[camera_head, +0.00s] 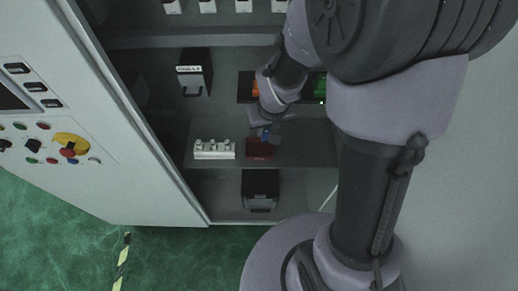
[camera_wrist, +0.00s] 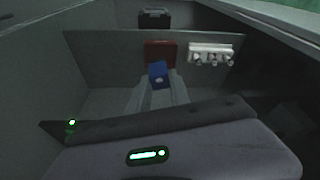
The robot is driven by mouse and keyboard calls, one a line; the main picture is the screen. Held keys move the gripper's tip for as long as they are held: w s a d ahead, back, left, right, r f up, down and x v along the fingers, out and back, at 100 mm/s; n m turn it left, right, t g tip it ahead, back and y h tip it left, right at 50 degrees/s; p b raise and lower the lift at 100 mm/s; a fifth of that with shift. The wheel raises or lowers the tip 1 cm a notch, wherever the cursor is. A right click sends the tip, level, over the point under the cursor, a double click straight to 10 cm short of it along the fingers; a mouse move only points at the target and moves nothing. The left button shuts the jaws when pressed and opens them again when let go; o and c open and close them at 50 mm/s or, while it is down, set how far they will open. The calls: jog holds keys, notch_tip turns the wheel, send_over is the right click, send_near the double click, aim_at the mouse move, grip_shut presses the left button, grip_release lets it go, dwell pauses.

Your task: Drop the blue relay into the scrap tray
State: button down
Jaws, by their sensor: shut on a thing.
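The blue relay (camera_wrist: 158,72) sits between the fingertips of my gripper (camera_wrist: 159,84) in the wrist view, and my gripper is shut on it. In the head view the relay (camera_head: 265,132) shows as a small blue patch below my gripper (camera_head: 264,130), partly hidden by my arm. A dark red tray (camera_head: 259,150), which looks like the scrap tray, lies just beyond the relay; it also shows behind the relay in the wrist view (camera_wrist: 160,49). I cannot tell how high the relay is above the tray's level.
A white block with several knobs (camera_head: 214,151) stands beside the red tray. A black box (camera_head: 260,190) stands below, and another black handled box (camera_head: 194,72) at upper left. Orange (camera_head: 256,88) and green (camera_head: 320,88) pieces sit on a dark strip behind my arm. Cabinet walls enclose the space.

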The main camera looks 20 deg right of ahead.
jog(key=b, duration=1.4)
send_over(264, 151)
notch_tip(264, 151, down, 12)
notch_tip(264, 151, down, 6)
jog(key=b, duration=0.4)
jog(key=shift+d+r, duration=0.1)
jog(key=c, duration=1.1)
grip_release()
jog(key=shift+r, duration=0.1)
jog(key=p+v, duration=0.5)
jog(key=v, duration=1.2)
jog(key=shift+r, duration=0.25)
